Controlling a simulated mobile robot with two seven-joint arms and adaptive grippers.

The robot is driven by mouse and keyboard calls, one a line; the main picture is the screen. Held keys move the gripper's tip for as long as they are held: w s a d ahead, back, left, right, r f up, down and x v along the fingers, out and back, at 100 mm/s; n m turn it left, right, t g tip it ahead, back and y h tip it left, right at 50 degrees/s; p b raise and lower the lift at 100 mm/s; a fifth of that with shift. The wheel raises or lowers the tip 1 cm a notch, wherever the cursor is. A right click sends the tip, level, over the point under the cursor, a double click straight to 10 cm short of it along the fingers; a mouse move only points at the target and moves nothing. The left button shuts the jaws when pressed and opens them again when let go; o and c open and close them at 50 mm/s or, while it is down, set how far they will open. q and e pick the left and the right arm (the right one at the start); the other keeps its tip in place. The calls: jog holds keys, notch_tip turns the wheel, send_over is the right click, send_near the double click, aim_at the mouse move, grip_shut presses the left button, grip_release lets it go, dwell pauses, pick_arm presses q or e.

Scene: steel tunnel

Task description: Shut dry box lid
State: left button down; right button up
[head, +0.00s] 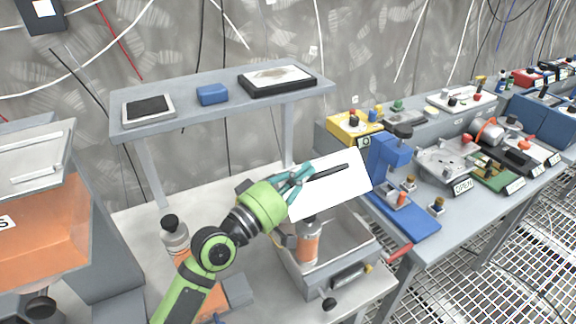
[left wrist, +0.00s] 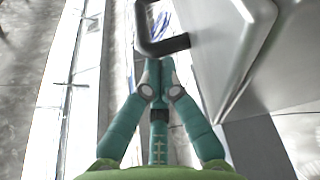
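The dry box (head: 345,268) is a grey open-topped box on the bench in the head view. Its white lid (head: 352,190) stands tilted up above the box, with a dark bar handle (head: 328,172) on its face. The handle also shows in the left wrist view (left wrist: 165,47). My left gripper (head: 308,173) is at the left end of the handle. In the left wrist view its teal fingers (left wrist: 157,64) come together just at the handle's bend; I cannot tell whether they touch it. An orange-labelled bottle (head: 308,242) stands in the box. My right gripper is not in view.
A raised shelf (head: 215,115) behind holds a blue block (head: 212,94) and flat trays. Another bottle (head: 174,236) stands left of my arm. An orange-sided case (head: 35,240) is at left. A blue stand (head: 390,160) and a cluttered bench lie right of the lid.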

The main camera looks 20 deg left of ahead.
pick_arm(q)
jog(key=s+d+f+m+h+b, duration=0.2)
jog(key=s+d+f+m+b, duration=0.3)
jog(key=f, duration=0.6)
jog(key=shift+s+d+f+m+b, duration=0.3)
jog(key=shift+s+d+b, duration=0.75)
jog(key=shift+s+d, duration=0.75)
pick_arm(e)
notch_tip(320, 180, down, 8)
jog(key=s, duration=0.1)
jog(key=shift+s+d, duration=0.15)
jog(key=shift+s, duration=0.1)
pick_arm(q)
jog(key=shift+w+d, duration=0.2)
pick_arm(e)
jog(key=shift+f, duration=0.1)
pick_arm(q)
jog(key=shift+f, duration=0.1)
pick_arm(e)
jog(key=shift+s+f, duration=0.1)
